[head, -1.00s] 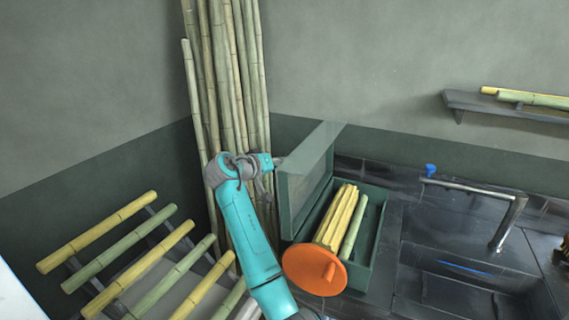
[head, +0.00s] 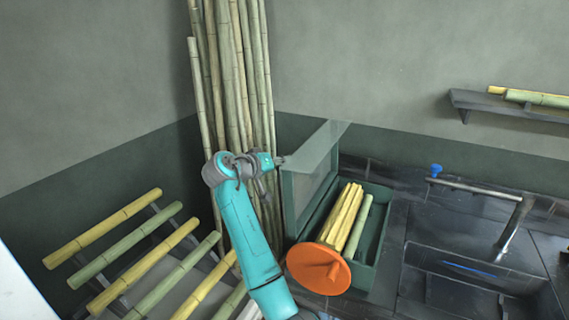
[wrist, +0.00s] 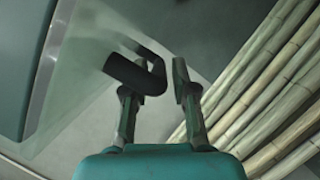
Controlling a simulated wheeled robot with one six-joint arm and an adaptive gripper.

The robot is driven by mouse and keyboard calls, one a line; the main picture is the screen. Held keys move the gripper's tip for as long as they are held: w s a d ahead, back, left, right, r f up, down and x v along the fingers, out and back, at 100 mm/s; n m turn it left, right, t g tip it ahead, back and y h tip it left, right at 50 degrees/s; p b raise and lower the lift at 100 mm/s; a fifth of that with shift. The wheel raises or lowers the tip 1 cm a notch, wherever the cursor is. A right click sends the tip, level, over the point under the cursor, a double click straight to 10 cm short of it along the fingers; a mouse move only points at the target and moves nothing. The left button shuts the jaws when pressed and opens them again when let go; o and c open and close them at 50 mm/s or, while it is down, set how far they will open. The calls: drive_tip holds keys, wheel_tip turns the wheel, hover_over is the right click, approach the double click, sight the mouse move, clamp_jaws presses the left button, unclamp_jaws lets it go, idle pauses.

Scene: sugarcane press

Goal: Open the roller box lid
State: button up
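The roller box (head: 372,262) is a green box on the dark counter, with yellow and green cane pieces inside. Its lid (head: 308,190), a green frame with a see-through panel, stands raised on the box's left side. My gripper (head: 281,160) is at the lid's upper left edge. In the wrist view, a dark hooked handle (wrist: 135,72) lies at the fingers of my gripper (wrist: 155,75). The fingers are apart, with a gap between handle and right finger. The handle partly hides the left fingertip. The lid's see-through panel (wrist: 85,75) shows behind it.
An orange disc (head: 318,270) is on the box's near end. Tall canes (head: 235,90) stand left of the box, close to my arm. A cane rack (head: 150,255) is at lower left. A metal pipe (head: 480,190) and sink are right. A shelf (head: 510,107) holds canes.

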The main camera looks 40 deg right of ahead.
drive_tip(key=v, duration=1)
drive_tip(key=shift+s+a, duration=0.1)
drive_tip(key=shift+s, duration=0.05)
